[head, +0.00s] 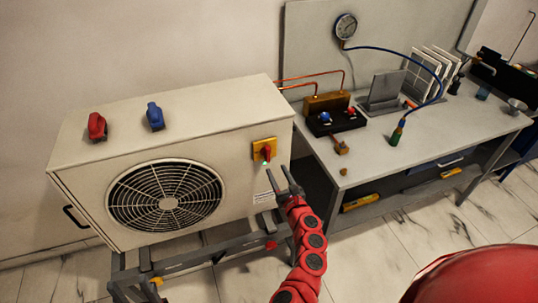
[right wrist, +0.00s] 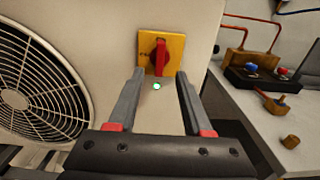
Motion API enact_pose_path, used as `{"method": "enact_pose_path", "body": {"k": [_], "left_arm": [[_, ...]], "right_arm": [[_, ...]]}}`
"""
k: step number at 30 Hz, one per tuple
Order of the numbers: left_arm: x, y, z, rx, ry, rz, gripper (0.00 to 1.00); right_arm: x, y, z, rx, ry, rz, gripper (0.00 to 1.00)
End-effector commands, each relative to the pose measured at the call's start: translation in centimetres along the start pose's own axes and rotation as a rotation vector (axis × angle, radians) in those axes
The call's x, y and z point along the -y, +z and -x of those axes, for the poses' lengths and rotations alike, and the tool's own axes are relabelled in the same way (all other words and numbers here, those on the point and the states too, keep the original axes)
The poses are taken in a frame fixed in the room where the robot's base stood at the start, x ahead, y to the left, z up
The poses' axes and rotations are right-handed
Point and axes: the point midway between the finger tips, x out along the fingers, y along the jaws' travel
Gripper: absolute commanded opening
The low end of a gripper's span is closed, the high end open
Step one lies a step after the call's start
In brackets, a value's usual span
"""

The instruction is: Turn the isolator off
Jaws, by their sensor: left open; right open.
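The isolator has a yellow plate (head: 257,146) on the front right of a cream fan unit (head: 235,185). Its red handle (right wrist: 161,57) stands about vertical in the right wrist view, where the yellow plate (right wrist: 146,42) also shows. My right gripper (head: 279,175) is open and empty, just below and in front of the isolator. In the right wrist view its two fingers point at the plate, with the handle seen between the tips but apart from them. A small bright green-white spot (right wrist: 156,86) shows below the plate. My left gripper is not in view.
A red clamp-like part (head: 97,126) and a blue one (head: 155,116) sit on the unit's top. To the right, a grey bench (head: 375,165) holds a manifold with blue and red knobs (head: 335,121). Copper pipes (head: 310,79) run from unit to bench. A gauge (head: 345,26) hangs behind.

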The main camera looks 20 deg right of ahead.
Motion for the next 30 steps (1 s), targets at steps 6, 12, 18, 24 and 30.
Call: {"method": "enact_pose_path", "body": {"k": [6, 12, 18, 24, 30], "left_arm": [[0.0, 0.0, 0.2, 0.0, 0.0, 0.0, 0.5], [-0.1, 0.1, 0.9, 0.0, 0.0, 0.0, 0.5], [-0.1, 0.2, 1.3, 0.0, 0.0, 0.0, 0.5], [-0.1, 0.2, 1.4, 0.0, 0.0, 0.0, 0.5], [-0.1, 0.2, 1.4, 0.0, 0.0, 0.0, 0.5]], "right_arm": [[-0.1, 0.0, -3.9, 0.003, 0.007, 0.003, 0.5], [0.0, -0.1, -6.7, 0.004, 0.002, 0.004, 0.5], [-0.1, -0.1, -8.2, 0.002, 0.003, 0.002, 0.5], [0.1, 0.1, -8.6, 0.001, -0.001, 0.002, 0.5], [0.0, 0.0, -8.6, 0.001, 0.0, 0.002, 0.45]]}}
